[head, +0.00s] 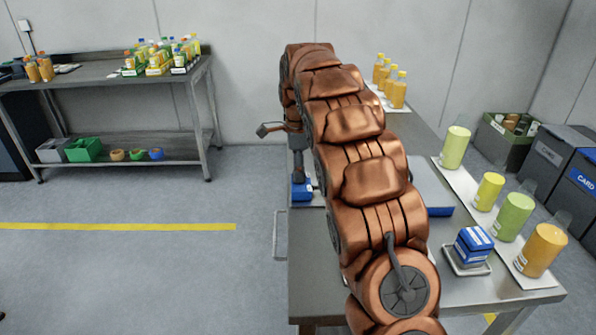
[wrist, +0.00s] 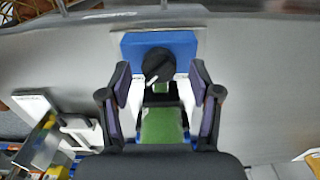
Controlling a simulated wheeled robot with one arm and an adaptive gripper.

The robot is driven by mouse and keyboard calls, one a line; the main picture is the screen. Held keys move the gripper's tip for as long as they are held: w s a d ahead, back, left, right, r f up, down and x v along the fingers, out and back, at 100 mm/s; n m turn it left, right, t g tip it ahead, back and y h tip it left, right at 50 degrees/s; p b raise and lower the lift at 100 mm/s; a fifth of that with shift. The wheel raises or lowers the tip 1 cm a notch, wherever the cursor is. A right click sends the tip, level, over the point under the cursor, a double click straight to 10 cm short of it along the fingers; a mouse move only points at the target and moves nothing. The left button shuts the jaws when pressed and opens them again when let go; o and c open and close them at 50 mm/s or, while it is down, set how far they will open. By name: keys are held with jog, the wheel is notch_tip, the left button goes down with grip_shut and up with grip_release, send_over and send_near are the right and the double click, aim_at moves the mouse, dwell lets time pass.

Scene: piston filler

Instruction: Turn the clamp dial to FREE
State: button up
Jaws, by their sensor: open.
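The clamp dial (wrist: 158,65) is a round black knob with a white pointer mark, on a blue block (wrist: 187,47) in the wrist view. The pointer aims down and slightly left; no FREE label is readable. My gripper (wrist: 159,80) is open, its two dark fingers spread left and right of the dial's near side, with clear gaps. Whether the fingertips reach the dial's depth cannot be told. In the head view a blue block (head: 302,190) shows at the bench's left edge, partly behind my copper arm, which hides much of the filler.
The steel bench (head: 320,285) holds a blue-and-white box (head: 473,245) on a small tray and several coloured containers on a white strip at right. A green piece (wrist: 162,125) lies between my fingers' bases in the wrist view. Floor left of the bench is clear.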

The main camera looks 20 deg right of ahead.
jog(key=shift+s+f, duration=0.1)
jog(key=shift+f, duration=0.5)
jog(key=c, duration=1.1)
jog(key=shift+c, duration=0.2)
